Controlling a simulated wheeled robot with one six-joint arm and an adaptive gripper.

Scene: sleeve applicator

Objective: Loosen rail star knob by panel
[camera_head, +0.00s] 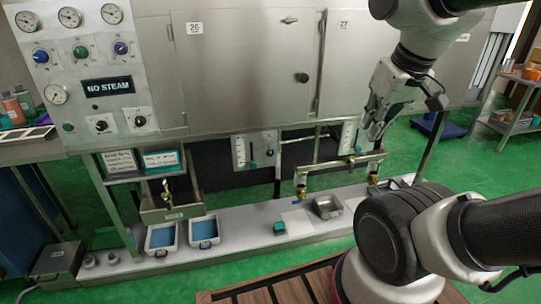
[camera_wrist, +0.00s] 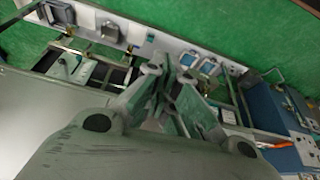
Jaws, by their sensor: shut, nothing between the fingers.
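My gripper (camera_head: 374,130) is shut and empty. It hangs in front of the right part of the steel cabinet, close in the picture to the right scale plate (camera_head: 347,134). In the wrist view my gripper (camera_wrist: 172,68) points up the picture, with its fingers together. A left scale plate (camera_head: 240,152) hangs under the cabinet with a small dark teal knob (camera_head: 253,165) at its foot. Another small knob (camera_head: 351,159) shows below the right plate. The knobs are too small to tell a star shape, and I cannot tell which is the rail star knob.
The control panel (camera_head: 82,62) with gauges and coloured knobs stands at the left. Blue-lined trays (camera_head: 204,232), a steel pan (camera_head: 327,207) and a small teal block (camera_head: 279,228) stand on the low grey shelf. Brass-fitted piping (camera_head: 330,168) runs above it.

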